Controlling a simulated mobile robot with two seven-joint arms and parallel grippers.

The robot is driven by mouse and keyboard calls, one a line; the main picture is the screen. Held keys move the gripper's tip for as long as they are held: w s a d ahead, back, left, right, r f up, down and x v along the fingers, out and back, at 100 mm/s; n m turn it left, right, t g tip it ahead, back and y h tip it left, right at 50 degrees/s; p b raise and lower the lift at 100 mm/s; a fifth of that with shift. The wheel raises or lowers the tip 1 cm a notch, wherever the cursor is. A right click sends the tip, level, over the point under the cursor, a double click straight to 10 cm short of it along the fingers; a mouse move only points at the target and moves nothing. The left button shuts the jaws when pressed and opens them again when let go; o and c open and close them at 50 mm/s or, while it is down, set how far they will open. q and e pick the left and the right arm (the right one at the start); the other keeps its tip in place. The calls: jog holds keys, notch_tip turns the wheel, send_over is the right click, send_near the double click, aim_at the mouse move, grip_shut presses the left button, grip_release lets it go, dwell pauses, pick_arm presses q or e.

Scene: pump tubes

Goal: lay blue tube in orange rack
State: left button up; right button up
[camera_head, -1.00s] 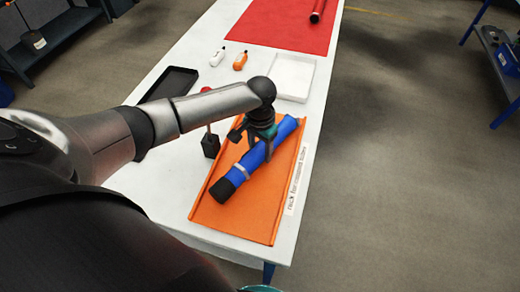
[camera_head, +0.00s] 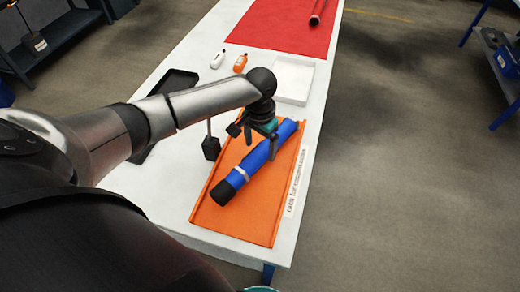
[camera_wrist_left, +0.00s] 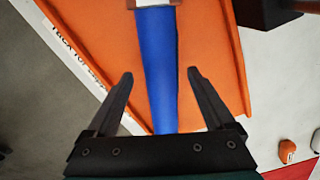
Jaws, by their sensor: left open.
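The blue tube (camera_head: 248,167) has a black end and a pale band. It lies at a slant on the orange rack (camera_head: 262,222) in the head view, within the rack's outline. My left gripper (camera_head: 260,147) is above the tube's upper half. In the left wrist view the gripper (camera_wrist_left: 158,75) is open, with one finger on each side of the blue tube (camera_wrist_left: 157,70) and gaps between. The orange rack (camera_wrist_left: 95,45) shows beneath it. The right gripper is not in view.
A white tray (camera_head: 306,64), a white bottle (camera_head: 217,59), an orange bottle (camera_head: 240,63) and a black tray (camera_head: 178,82) are on the white table. A dark-based stand (camera_head: 211,148) is left of the rack. A red mat (camera_head: 285,30) lies at the far end.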

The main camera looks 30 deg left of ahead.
aim_at(260, 151)
pick_arm(q)
notch_tip(260, 151, up, 9)
jog(key=p, duration=0.1)
jog(key=shift+p, duration=0.3)
